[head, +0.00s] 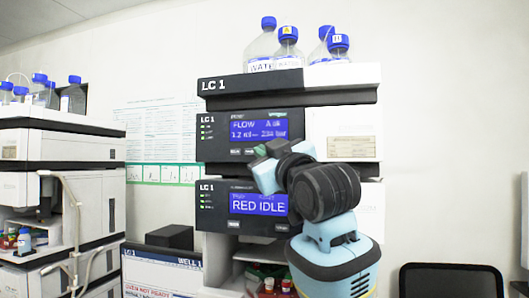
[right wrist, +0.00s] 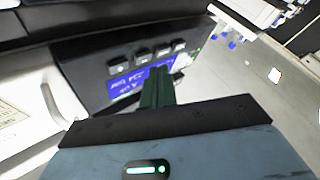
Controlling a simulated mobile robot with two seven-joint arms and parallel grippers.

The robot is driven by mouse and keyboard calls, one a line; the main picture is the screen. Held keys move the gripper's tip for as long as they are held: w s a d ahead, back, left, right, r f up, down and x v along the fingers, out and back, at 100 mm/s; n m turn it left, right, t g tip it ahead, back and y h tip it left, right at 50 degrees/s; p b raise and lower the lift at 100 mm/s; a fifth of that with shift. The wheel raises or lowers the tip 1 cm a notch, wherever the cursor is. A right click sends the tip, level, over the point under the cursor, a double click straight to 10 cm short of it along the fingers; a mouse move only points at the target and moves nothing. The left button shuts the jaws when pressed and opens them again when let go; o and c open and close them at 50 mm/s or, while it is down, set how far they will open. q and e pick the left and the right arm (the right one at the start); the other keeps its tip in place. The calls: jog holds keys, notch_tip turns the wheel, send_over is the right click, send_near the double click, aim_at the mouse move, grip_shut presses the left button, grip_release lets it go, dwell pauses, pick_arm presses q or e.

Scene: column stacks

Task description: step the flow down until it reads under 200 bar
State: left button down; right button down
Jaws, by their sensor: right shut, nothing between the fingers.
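The pump module (head: 215,150) is in the middle of the LC 1 stack. Its blue display (head: 258,129) shows FLOW, about 1.2, and a bar figure that seems to be in the 230s but is blurred. Buttons (head: 237,152) lie under the display. My right gripper (head: 261,151) is shut and empty, its green fingertips just below the display, hiding part of the button row. The right wrist view shows the shut fingers (right wrist: 158,82) in front of the display (right wrist: 128,95), close to several dark buttons (right wrist: 143,56). I cannot tell whether they touch. My left gripper is out of view.
Below is a module whose display (head: 258,204) reads RED IDLE. Blue-capped bottles (head: 262,45) stand on top of the stack. Another instrument stack (head: 65,145) stands at left, a black chair (head: 450,282) at lower right. The wall to the right is clear.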

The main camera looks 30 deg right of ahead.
jog(key=shift+w+d, duration=0.1)
dwell(0.7)
jog(key=shift+w+d, duration=0.15)
jog(key=shift+d, duration=0.1)
jog(key=shift+w+d, duration=0.3)
dwell(0.9)
jog(key=shift+s+a, duration=0.1)
dwell(0.3)
jog(key=shift+s+a, duration=0.45)
jog(key=shift+a, duration=0.1)
jog(key=s+a, duration=0.3)
jog(key=a, duration=0.1)
jog(key=shift+s, duration=0.15)
dwell(0.4)
jog(key=shift+d, duration=0.1)
dwell(0.6)
